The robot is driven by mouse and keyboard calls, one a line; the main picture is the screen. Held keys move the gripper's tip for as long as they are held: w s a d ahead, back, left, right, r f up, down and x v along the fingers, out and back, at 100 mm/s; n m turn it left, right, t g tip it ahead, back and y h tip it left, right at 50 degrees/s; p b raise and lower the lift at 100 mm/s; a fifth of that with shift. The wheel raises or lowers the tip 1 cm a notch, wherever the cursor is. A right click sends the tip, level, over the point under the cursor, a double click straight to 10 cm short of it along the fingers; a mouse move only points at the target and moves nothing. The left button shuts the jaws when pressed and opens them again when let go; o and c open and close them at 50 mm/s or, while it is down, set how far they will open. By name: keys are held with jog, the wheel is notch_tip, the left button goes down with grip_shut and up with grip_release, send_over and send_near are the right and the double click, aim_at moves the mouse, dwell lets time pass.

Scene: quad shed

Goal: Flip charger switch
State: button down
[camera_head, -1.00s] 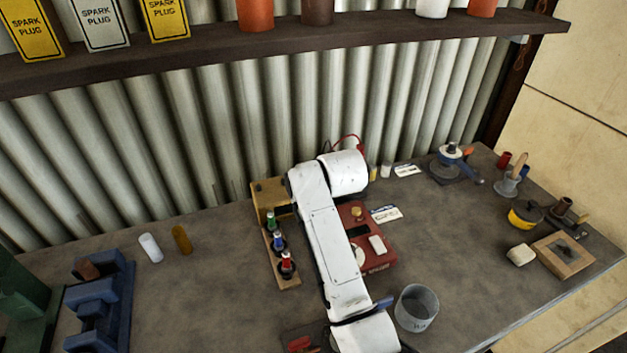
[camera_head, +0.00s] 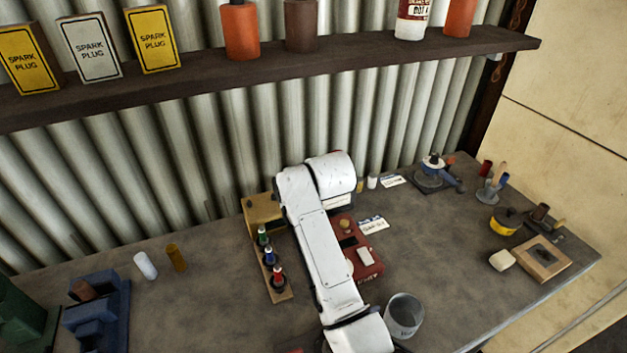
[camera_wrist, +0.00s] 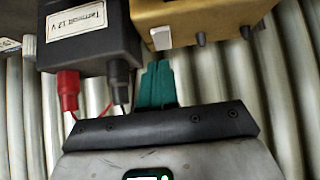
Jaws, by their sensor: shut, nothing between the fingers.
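In the wrist view an ochre box (camera_wrist: 210,17) hangs at the top, with a small white switch-like tab (camera_wrist: 160,38) on its near face. I cannot tell for sure that this box is the charger. It also stands on the bench against the wall in the head view (camera_head: 262,212). My gripper (camera_wrist: 158,68) has teal fingers closed together with nothing held. The fingertips are just below the white tab; I cannot tell whether they touch. In the head view my arm hides the gripper. A dark box with a 12 V label (camera_wrist: 82,22) is beside it.
Red and black terminals (camera_wrist: 68,90) are close left of my fingers. A shelf (camera_head: 300,62) runs above.

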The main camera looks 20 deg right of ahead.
jog(key=b+v, duration=0.1)
jog(key=v, duration=1)
jog(key=shift+s, duration=0.2)
jog(key=shift+f, duration=0.1)
